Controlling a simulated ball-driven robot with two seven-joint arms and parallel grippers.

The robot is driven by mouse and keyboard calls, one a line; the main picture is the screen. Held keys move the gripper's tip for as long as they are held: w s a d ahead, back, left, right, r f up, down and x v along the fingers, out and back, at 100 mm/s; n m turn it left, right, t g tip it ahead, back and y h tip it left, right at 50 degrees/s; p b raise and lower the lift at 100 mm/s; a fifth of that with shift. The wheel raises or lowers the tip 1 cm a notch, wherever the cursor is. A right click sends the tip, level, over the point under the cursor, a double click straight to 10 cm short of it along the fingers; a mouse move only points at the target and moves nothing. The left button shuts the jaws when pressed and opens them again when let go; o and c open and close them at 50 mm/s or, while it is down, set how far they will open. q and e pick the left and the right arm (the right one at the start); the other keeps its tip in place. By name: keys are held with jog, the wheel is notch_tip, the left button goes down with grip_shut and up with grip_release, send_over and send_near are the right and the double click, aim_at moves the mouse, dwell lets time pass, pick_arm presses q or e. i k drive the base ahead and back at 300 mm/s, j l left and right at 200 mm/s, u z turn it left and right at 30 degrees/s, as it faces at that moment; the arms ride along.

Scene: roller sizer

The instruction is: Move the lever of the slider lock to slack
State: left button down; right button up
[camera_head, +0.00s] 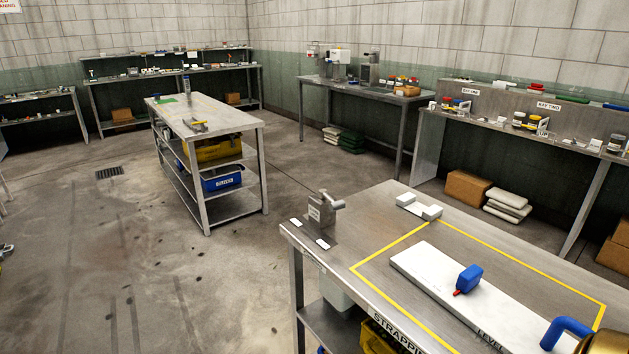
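A grey metal block with a lever (322,209) stands upright at the near bench's far left corner. Its lever has a cylindrical grip that points to the right at the top. A small label is on its front, too small to read. Two white plates lie on the bench by it, one to its left (295,222) and one in front (323,244); I cannot read them. From this view I cannot tell for sure that this block is the slider lock, or which setting the lever is at. Neither of my grippers is recognisable in view.
On the near bench (375,225), a white board (430,272) carries a blue piece with a red tip (468,279). A blue handle and brass-coloured object (605,343) are at the lower right. A white bracket (419,206) lies behind. Open floor (150,270) is to the left.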

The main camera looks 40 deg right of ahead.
aim_at(333, 206)
jog(key=i+z, duration=0.35)
jog(key=i+j+z, duration=0.1)
jog(key=i+z, duration=0.25)
jog(key=i+j+z, duration=0.2)
jog(key=z, duration=0.2)
jog(key=i, duration=0.1)
